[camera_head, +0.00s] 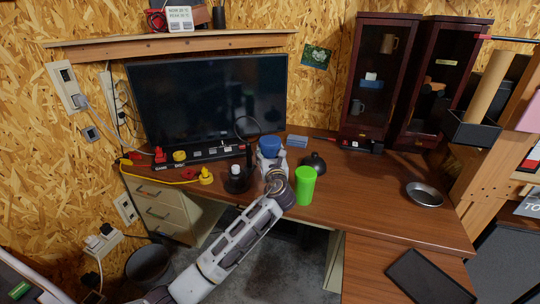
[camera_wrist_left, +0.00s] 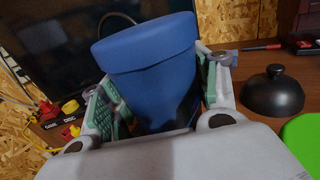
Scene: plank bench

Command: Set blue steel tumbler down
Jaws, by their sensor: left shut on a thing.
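The blue steel tumbler (camera_wrist_left: 150,65) is upright between the green-padded fingers of my left gripper (camera_wrist_left: 158,108), which is shut on it. In the head view the tumbler (camera_head: 270,145) shows its blue top above my left gripper (camera_head: 270,160), over the desk (camera_head: 350,195) in front of the monitor. The gripper hides its lower part, so I cannot tell whether its base touches the desk. My right gripper is in neither view.
A green cup (camera_head: 305,186) stands close to the right of my left gripper, with a black dome (camera_head: 315,162) behind it. A black bottle-like object (camera_head: 237,180) stands to the left. A metal bowl (camera_head: 424,194) is at the right; the desk between is clear.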

